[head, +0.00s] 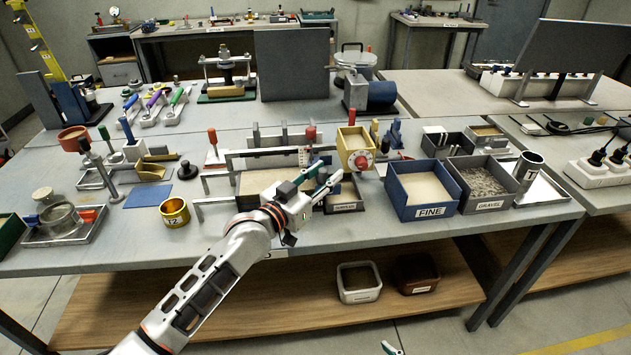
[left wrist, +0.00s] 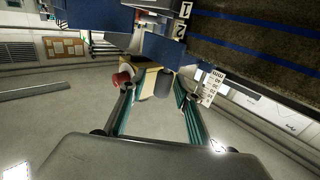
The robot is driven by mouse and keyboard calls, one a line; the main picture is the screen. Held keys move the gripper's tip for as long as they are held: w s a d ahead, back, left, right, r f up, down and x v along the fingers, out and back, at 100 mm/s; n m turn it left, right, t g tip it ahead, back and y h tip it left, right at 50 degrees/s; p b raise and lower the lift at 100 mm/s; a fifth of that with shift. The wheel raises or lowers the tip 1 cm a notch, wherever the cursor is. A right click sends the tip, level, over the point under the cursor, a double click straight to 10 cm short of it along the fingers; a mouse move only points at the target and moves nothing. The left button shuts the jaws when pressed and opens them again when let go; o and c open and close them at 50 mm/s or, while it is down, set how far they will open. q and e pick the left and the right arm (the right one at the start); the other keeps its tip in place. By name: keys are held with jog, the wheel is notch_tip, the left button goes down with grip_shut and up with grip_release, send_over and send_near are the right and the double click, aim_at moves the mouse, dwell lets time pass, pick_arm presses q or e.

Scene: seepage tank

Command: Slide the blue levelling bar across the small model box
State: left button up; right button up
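The small model box (head: 252,184), a low tank with sandy fill, stands at the middle of the bench, partly hidden by my left arm. A blue piece (head: 334,188), possibly the levelling bar, shows at its right end beside my left gripper. In the left wrist view a blue block (left wrist: 160,48) lies beyond the fingertips; I cannot tell if it is the same piece. My left gripper (head: 326,178) is open, its green-lined fingers apart, with nothing visibly held between them (left wrist: 160,115). Only a tip of my right gripper (head: 391,348) shows at the bottom edge.
A yellow box with a red knob (head: 356,148) stands close behind my left gripper. A brass ring (head: 174,211) stands to the left. The front bench strip is mostly clear.

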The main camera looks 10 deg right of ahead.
pick_arm(q)
jog(key=v, duration=1.1)
jog(key=shift+s+a, duration=0.2)
jog(key=shift+s, duration=0.1)
pick_arm(e)
jog(key=shift+a, duration=0.15)
